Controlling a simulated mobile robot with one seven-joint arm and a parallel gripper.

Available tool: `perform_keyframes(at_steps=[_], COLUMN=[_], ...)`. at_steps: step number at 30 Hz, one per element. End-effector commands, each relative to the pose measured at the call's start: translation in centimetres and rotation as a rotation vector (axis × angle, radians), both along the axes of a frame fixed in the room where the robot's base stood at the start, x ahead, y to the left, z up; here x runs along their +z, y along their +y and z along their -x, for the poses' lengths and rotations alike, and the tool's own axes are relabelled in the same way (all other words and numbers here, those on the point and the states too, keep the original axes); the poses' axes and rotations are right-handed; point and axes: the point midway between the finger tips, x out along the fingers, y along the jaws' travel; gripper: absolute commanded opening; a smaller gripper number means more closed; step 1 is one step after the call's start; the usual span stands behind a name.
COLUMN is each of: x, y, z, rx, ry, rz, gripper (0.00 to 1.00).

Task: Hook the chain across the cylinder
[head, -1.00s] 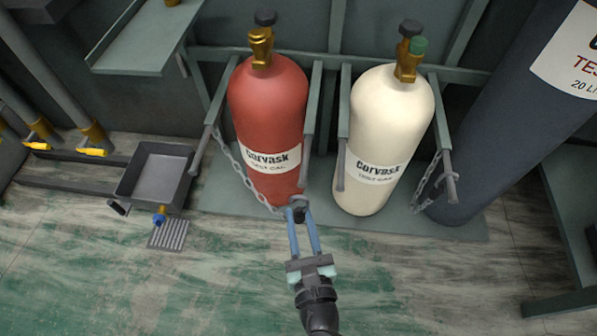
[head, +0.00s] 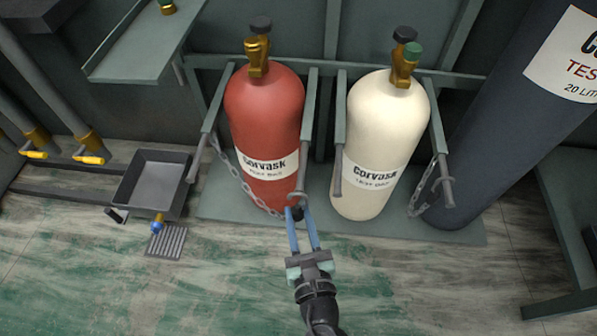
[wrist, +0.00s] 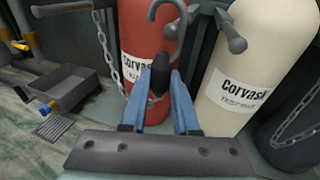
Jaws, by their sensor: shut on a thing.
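The red cylinder (head: 262,115) stands upright in the left bay of the rack, with arms on both sides. The chain (head: 238,178) hangs from the left arm (head: 192,172) and runs low across the cylinder's front to my gripper (head: 295,218). My gripper is shut on the dark grip of the chain's hook (wrist: 160,78). The grey open hook (wrist: 166,10) rises above the fingertips, beside the bay's right arm (wrist: 173,31). In the head view the hook (head: 294,197) overlaps this arm's lower end. I cannot tell whether they touch.
A cream cylinder (head: 383,125) stands close on the right, with its own chain (head: 418,196) hanging at its right arm. A big dark cylinder (head: 510,110) leans beyond it. A grey tray (head: 155,182) and floor drain (head: 166,242) lie left. The front floor is clear.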

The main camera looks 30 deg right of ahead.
Motion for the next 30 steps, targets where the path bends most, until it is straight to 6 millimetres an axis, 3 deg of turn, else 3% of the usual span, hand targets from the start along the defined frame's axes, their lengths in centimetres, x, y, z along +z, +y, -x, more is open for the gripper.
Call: perform_keyframes(at_steps=[30], x=[0.1], y=[-2.7], z=[-3.8], rx=[0.0], ry=[-0.002], rz=[0.0], gripper=[0.0])
